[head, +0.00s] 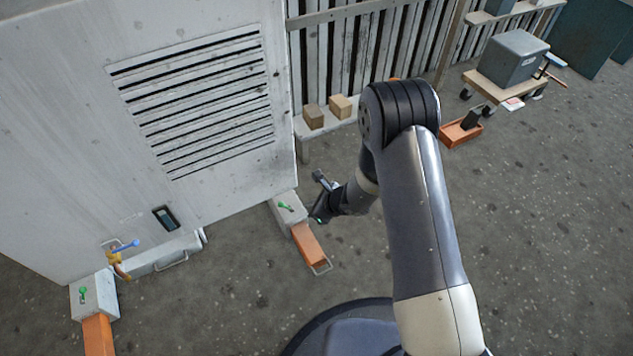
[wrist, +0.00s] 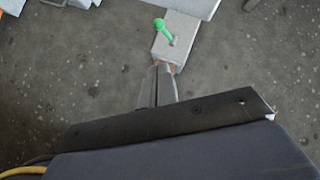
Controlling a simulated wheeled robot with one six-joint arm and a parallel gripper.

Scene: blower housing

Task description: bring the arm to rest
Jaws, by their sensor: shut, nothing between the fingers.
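My gripper (head: 318,212) hangs out in front of my arm, low near the right-hand grey box (head: 287,209) with a green lever on top. In the wrist view the two fingers of my gripper (wrist: 158,72) lie together, shut and empty. Beyond the fingertips the grey box (wrist: 178,38) and its green lever (wrist: 160,25) show. I cannot tell the exact gap between the fingertips and the box. My arm is bent, its elbow high in the middle of the head view.
A large white louvred housing (head: 150,110) fills the left. An orange part with a handle (head: 309,243) extends from the box. A second grey box (head: 94,297) stands lower left. A bench with blocks (head: 325,125), an orange tray (head: 447,137) and a trolley (head: 483,84) are behind. The right floor is clear.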

